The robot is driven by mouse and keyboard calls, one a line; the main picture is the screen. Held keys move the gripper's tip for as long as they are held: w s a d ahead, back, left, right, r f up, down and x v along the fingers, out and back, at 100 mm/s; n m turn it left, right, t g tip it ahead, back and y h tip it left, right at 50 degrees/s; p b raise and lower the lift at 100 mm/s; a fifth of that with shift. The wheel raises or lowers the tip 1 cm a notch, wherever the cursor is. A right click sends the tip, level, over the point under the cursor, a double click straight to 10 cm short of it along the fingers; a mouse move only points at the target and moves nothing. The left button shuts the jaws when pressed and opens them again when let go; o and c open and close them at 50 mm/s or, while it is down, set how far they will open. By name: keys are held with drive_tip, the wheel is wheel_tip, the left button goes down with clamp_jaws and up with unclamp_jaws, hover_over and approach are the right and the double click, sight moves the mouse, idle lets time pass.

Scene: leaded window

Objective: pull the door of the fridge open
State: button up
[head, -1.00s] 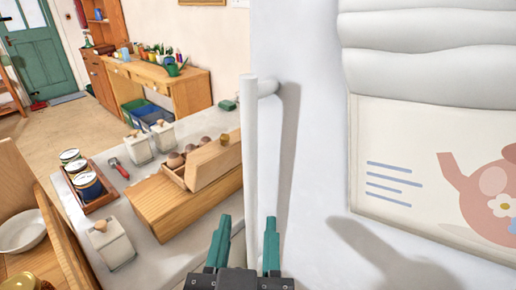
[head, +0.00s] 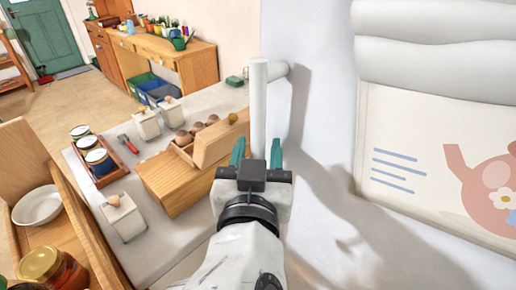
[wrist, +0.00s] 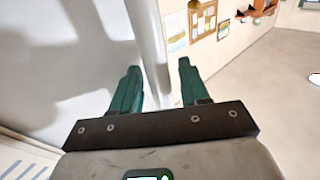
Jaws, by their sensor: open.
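The fridge door (head: 318,130) is a large pale white panel on the right of the head view, and it looks shut. Its handle (head: 258,100) is an upright white bar near the door's left edge, joined to it by a short post at the top. My gripper (head: 257,152) has green fingers and is open, one finger on each side of the bar's lower part. In the wrist view, the handle (wrist: 150,45) runs between the fingertips of my gripper (wrist: 158,75), nearer the left one. Contact cannot be told. The handle's lower end is hidden.
A grey counter (head: 160,235) left of the fridge holds white canisters (head: 125,217), a tray of jars (head: 98,160) and a wooden egg box (head: 200,140). An open wooden drawer (head: 75,225) juts out at left with a bowl and jar.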

clamp_jaws()
idle(0.4)
